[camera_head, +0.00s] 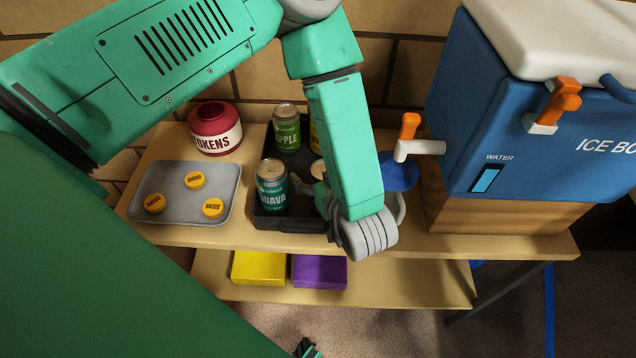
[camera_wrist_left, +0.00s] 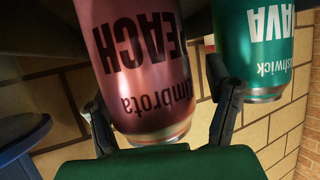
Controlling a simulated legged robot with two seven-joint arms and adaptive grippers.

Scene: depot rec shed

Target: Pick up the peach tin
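The pink peach tin (camera_wrist_left: 140,60) fills the middle of the left wrist view, where it appears upside down. My left gripper (camera_wrist_left: 160,112) has one finger on each side of it, with a visible gap on the right-hand side. The fingers look open around the tin. In the head view my left forearm hides most of the peach tin; a tin top (camera_head: 318,169) shows beside it, and my left gripper (camera_head: 318,192) is mostly covered. A small dark and green part at the bottom edge seems to be my right gripper (camera_head: 307,349), too cut off to read.
The teal guava tin (camera_head: 272,186) stands close beside, also in the wrist view (camera_wrist_left: 254,45). The green apple tin (camera_head: 286,130) and a yellow tin (camera_head: 315,132) stand behind in the dark tray (camera_head: 285,222). A grey tray (camera_head: 160,180), red tokens jar (camera_head: 215,130) and blue ice box (camera_head: 540,140) flank them.

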